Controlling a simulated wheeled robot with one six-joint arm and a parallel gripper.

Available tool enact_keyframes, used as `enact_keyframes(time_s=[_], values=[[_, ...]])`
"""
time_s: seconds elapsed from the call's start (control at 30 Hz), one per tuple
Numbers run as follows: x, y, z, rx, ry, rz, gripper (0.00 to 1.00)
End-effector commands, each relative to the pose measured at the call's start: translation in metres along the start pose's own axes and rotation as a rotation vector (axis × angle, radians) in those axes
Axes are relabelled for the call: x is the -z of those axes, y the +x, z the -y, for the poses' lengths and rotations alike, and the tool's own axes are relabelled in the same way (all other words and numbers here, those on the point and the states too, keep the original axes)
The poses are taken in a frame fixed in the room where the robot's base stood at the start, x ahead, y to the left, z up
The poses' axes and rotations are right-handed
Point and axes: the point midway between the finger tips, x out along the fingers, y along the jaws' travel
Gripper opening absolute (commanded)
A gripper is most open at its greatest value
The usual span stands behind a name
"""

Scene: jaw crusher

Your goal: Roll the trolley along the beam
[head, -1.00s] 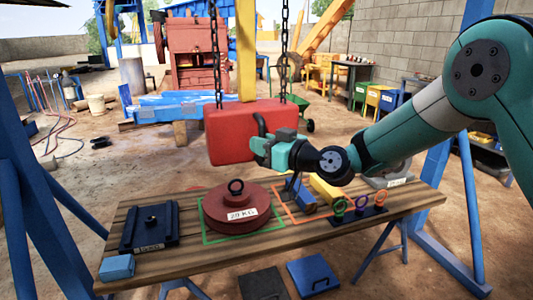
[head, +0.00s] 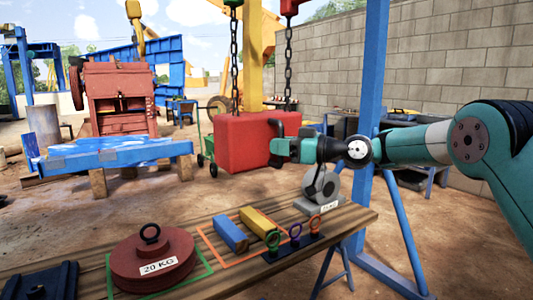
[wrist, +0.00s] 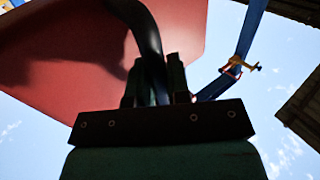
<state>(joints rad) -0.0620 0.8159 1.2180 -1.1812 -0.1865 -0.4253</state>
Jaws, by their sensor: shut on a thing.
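A red block (head: 245,143) hangs level from two dark chains (head: 288,65), above the ground behind the workbench. The chains run up to a green part (head: 232,3) and a red part (head: 291,6) at the top edge. The beam and most of what the chains hang from are out of view. My gripper (head: 278,148) is shut on a black handle (head: 278,130) on the block's right side. In the wrist view, the fingers (wrist: 158,85) close around the curved black handle (wrist: 146,35), with the red block (wrist: 90,45) behind it.
The wooden bench (head: 330,240) below bears a 20 KG weight (head: 150,258), yellow and blue bars (head: 230,235), coloured eye bolts (head: 295,232) and a grey wheel-like part (head: 321,186). A blue post (head: 374,90) stands right of the block.

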Motion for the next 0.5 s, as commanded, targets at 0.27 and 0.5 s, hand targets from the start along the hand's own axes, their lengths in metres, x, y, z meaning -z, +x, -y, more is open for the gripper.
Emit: enact_keyframes(time_s=[0.27, 0.5], values=[[0.002, -0.016, -0.015, -0.018, -0.003, -0.002, 0.0], [0.002, -0.018, -0.015, -0.018, -0.003, -0.003, 0.0]])
